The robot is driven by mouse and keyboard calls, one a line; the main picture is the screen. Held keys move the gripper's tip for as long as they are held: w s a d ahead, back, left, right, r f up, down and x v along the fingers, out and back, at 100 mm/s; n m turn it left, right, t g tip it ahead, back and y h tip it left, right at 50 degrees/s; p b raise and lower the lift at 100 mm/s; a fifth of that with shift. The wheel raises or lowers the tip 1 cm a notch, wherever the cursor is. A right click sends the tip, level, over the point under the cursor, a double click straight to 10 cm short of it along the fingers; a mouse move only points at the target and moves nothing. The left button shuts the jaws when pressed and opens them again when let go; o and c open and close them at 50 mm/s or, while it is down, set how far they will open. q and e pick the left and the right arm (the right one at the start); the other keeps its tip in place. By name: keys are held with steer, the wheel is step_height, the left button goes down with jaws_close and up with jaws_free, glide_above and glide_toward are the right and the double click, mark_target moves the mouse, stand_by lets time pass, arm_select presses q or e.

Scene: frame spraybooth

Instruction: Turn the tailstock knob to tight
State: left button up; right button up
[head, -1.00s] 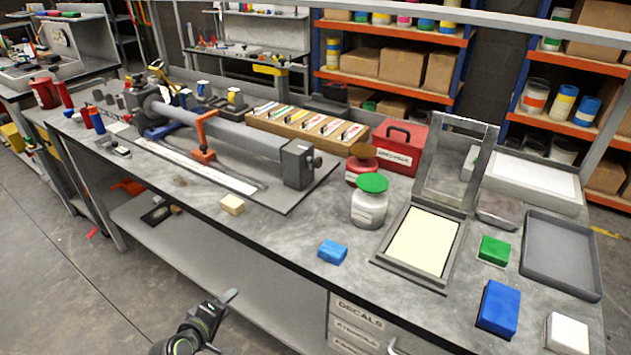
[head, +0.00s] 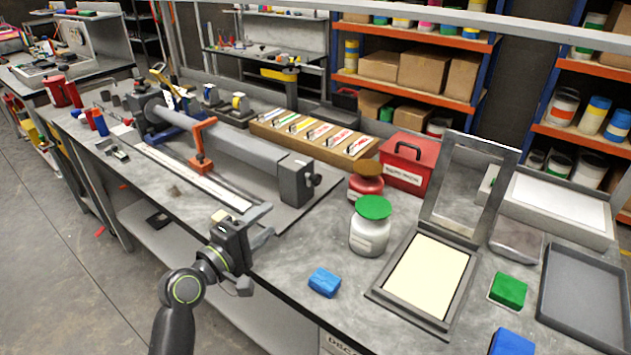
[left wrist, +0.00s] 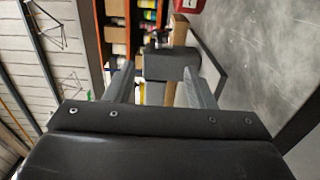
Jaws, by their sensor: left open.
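The tailstock (head: 293,182) is a dark grey block at the right end of the long grey tube (head: 235,143) on the bench. Its small dark knob (head: 314,180) sticks out from the block's right face. My left gripper (head: 264,224) is open and empty at the bench's front edge, left of and nearer than the tailstock, apart from the knob. In the left wrist view, the tailstock (left wrist: 168,65) shows beyond and between the open fingers of my left gripper (left wrist: 160,85), with the knob (left wrist: 160,38) on it. My right gripper is not in view.
A jar with a green lid (head: 371,233), a red box (head: 407,167) and a framed screen (head: 425,275) stand right of the tailstock. A blue block (head: 324,282) lies near the front edge. Bench between it and the tailstock is bare.

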mark_target(314, 180)
arm_select(q)
steer(key=x, duration=1.4)
steer(key=shift+f+p, duration=0.1)
steer(key=shift+p, duration=0.2)
steer(key=shift+x, duration=1)
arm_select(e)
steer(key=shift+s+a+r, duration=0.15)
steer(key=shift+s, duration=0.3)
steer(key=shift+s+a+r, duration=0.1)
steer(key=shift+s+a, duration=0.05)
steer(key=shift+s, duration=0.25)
